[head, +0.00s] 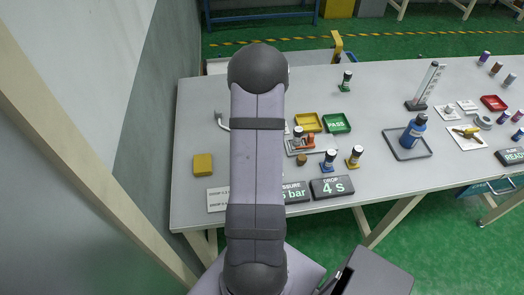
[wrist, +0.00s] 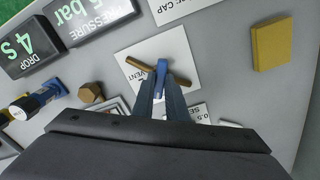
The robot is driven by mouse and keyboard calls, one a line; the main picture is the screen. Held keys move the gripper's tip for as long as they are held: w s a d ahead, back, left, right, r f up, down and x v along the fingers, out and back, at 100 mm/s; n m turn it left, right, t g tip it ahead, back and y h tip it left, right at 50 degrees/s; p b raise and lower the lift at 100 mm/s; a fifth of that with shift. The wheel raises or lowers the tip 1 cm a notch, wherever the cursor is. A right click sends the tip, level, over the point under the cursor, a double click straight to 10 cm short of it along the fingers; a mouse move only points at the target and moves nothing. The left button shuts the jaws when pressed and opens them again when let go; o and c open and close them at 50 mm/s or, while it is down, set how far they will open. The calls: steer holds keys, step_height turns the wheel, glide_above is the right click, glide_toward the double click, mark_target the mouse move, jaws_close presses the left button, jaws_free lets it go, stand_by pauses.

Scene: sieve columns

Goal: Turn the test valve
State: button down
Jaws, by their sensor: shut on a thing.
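The valve shows in the wrist view as a brass-coloured bar with a blue lever (wrist: 161,70) across its middle. It lies on a white card (wrist: 178,46) on the table, and part of the word on the card reads "VENT". My gripper (wrist: 163,84) is over the valve, its two dark fingers shut on the blue lever from either side. The brass ends (wrist: 139,64) stick out left and right of the fingers. In the head view my arm hides the valve and my gripper.
A yellow block (head: 203,165) lies on the table (head: 195,110) near its left edge. Dark display boxes, one reading "4 s" (head: 331,187), stand along the front edge. Blue-based (head: 328,160) and yellow-based (head: 353,158) fittings stand behind them. A green "PASS" tray (head: 337,123) is farther back.

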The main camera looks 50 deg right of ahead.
steer(key=shift+m, duration=1.3)
steer(key=shift+d, duration=0.1)
steer(key=c, duration=1.8)
jaws_free()
steer(key=shift+o, duration=0.2)
steer(key=shift+r, duration=0.15)
steer(key=shift+r+b, duration=0.6)
steer(key=shift+r, duration=3)
